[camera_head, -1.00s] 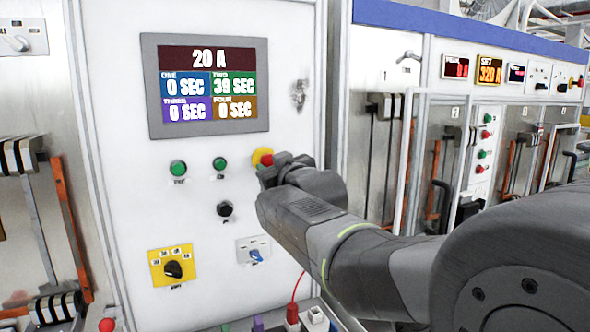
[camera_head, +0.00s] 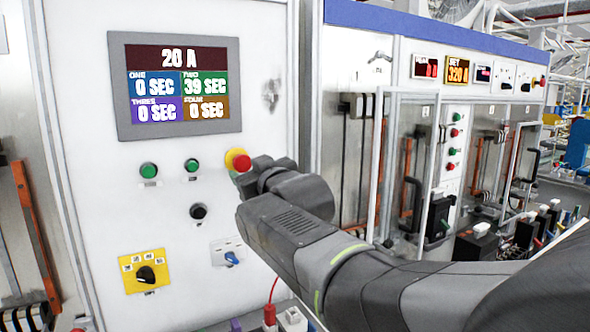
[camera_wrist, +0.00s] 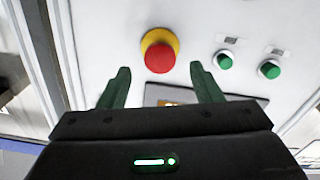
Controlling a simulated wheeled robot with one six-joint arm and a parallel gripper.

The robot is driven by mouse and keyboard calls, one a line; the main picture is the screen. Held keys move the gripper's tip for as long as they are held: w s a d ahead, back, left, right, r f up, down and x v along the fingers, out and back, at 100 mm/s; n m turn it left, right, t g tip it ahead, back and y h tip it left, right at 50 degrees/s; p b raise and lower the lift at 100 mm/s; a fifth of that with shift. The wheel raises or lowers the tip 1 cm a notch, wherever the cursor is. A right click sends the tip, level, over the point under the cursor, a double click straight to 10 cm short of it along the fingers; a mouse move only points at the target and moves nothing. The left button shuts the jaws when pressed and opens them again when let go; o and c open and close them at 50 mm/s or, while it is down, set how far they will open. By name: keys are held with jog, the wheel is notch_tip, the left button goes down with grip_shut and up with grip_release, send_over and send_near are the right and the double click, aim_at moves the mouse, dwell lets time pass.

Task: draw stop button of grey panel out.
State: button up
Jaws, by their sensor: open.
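The red stop button (camera_head: 242,162) with its yellow collar sits on the right side of the grey panel's light face (camera_head: 90,220). In the wrist view the stop button (camera_wrist: 159,56) lies beyond the fingertips, roughly centred between them. My gripper (camera_wrist: 160,80) is open, its two green fingers apart with nothing between them. In the head view my gripper (camera_head: 243,178) is just below and right of the button, partly hidden by my wrist. Whether a finger touches the button cannot be told.
Two green buttons (camera_head: 149,171) and a black knob (camera_head: 198,211) are left of the stop button. A yellow rotary switch (camera_head: 146,272) and a blue switch (camera_head: 231,257) are lower down. The display (camera_head: 180,85) is above. More cabinets (camera_head: 430,130) stand to the right.

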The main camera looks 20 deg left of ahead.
jog(key=p+v, duration=0.2)
jog(key=v, duration=0.8)
jog(key=shift+s+d+p, duration=0.2)
jog(key=shift+d+p, duration=0.05)
jog(key=shift+p, duration=0.1)
jog(key=shift+w+a, duration=0.1)
jog(key=shift+a, duration=0.05)
jog(key=b, duration=0.2)
send_near(244, 164)
jog(key=x, duration=0.7)
jog(key=shift+w+a, duration=0.15)
jog(key=shift+a, duration=0.15)
